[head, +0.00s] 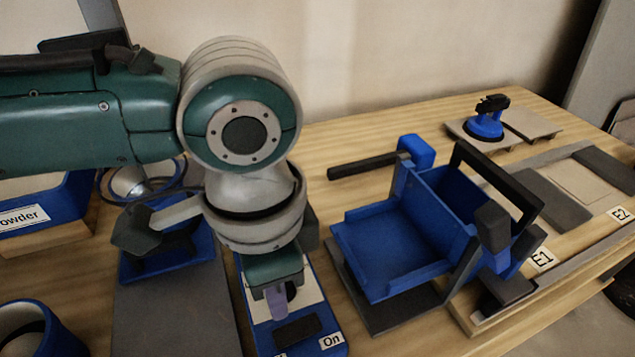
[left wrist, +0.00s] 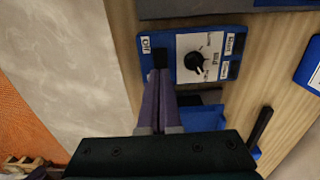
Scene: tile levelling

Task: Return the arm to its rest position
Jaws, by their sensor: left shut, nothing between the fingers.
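My left arm comes in from the left in the head view and bends down over the table. Its gripper (head: 277,303) points down over a blue control panel (head: 322,290) with a white face and an "On" label. The left wrist view also shows the gripper (left wrist: 160,76), its two purple fingers closed together with nothing between them. There the fingertips overlap the panel (left wrist: 240,40) near the "Off" label, beside a black knob (left wrist: 194,61). I cannot tell whether they touch it. My right gripper is in neither view.
Right of the panel stands a blue tipping bin (head: 385,250) with black handles. Farther right are grey tiles marked E1 and E2, and a blue suction lifter (head: 485,122) on a board. At left are a blue powder box (head: 70,200) and a blue cup (head: 55,338). A wall stands behind.

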